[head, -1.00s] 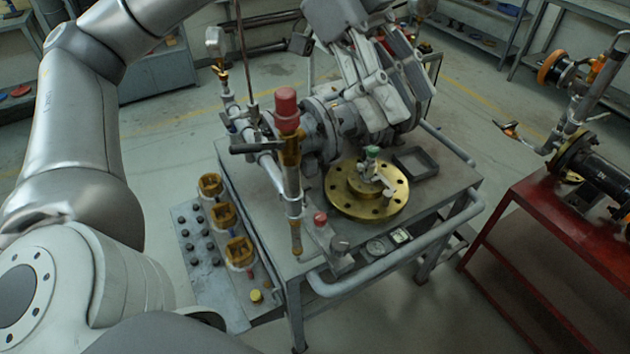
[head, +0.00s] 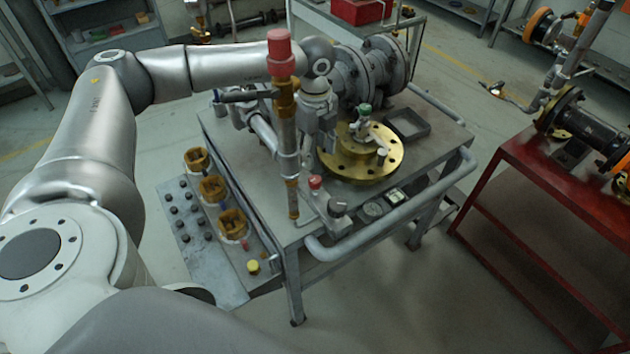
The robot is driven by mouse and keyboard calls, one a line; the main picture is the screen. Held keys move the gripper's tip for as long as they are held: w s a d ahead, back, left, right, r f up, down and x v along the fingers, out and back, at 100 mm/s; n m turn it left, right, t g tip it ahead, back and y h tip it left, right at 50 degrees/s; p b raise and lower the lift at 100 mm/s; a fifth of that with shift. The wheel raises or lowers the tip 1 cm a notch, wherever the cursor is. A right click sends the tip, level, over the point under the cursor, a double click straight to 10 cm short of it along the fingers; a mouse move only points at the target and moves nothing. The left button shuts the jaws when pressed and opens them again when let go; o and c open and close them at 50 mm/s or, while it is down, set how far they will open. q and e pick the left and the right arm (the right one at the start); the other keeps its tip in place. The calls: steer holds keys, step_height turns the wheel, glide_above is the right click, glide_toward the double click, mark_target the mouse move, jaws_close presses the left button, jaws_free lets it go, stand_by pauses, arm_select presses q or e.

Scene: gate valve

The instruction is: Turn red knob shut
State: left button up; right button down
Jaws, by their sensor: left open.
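A red knob (head: 280,52) caps an upright pipe (head: 288,140) with brass fittings at the near left of the grey cart. A smaller red knob (head: 315,182) sits low at the cart's front edge. My left arm reaches across from the left behind the large red knob. My left gripper (head: 323,138) is open and points down, just right of the upright pipe and beside the brass flange (head: 362,165). The pipe and grey valve parts blend with it, so its fingertips are hard to make out. Contact with either knob is not visible. My right gripper is not in view.
The grey cart (head: 235,150) carries flanged pipework (head: 360,75), a black square frame (head: 407,124) and gauges at the front. A red table (head: 520,190) with a pipe assembly is at right.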

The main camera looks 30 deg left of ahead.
arm_select(q)
steer(key=p, duration=0.1)
glide_above(315, 179)
step_height(315, 179, down, 5)
steer(key=shift+r, duration=0.15)
step_height(315, 179, down, 4)
steer(key=shift+r+p, duration=0.1)
steer(key=shift+p, duration=0.25)
steer(key=shift+f, duration=0.7)
steer(key=shift+c, duration=0.7)
steer(key=c, duration=0.9)
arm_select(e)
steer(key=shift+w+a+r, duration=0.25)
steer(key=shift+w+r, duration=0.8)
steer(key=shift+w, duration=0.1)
